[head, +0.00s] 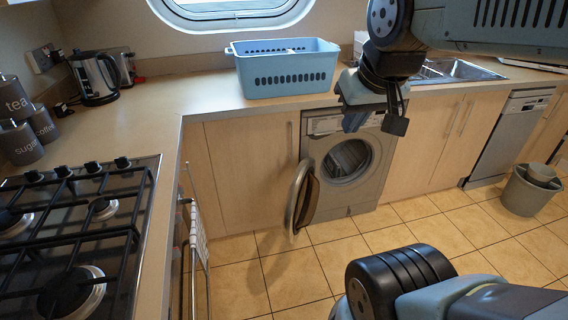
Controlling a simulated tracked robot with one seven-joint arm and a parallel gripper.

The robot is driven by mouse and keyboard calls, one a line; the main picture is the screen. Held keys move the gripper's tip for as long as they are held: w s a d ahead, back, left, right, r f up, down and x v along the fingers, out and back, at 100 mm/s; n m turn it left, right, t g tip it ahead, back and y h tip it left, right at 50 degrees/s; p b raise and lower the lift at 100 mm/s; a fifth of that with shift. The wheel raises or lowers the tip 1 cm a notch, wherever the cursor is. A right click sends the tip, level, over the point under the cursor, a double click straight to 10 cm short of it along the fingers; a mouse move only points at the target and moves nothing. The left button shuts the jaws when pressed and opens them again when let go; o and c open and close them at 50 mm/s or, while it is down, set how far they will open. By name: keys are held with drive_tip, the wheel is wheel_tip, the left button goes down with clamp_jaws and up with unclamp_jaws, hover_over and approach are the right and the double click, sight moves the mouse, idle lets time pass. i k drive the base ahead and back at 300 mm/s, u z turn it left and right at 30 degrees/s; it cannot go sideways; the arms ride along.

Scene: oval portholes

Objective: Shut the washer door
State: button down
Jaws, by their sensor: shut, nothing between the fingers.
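The washer (365,180) is a silver front-loader under the counter, with its dark drum opening showing. Its round door (301,198) is swung wide open to the left, seen nearly edge-on, sticking out over the tiles. My gripper (355,122) is shut and empty. In the picture it lies in front of the washer's top panel, above and to the right of the door, and looks apart from it. It hides part of the washer's upper front.
A blue basket (285,69) stands on the counter above the washer. A gas hob (75,225) is on the left, with a towel rail (197,235) on the front below the counter. A grey bin (530,190) stands at right. The tiled floor before the washer is clear.

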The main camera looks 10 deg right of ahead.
sight(292, 225)
drive_tip(key=z, duration=0.05)
drive_tip(key=i, duration=0.9)
drive_tip(key=u, duration=0.1)
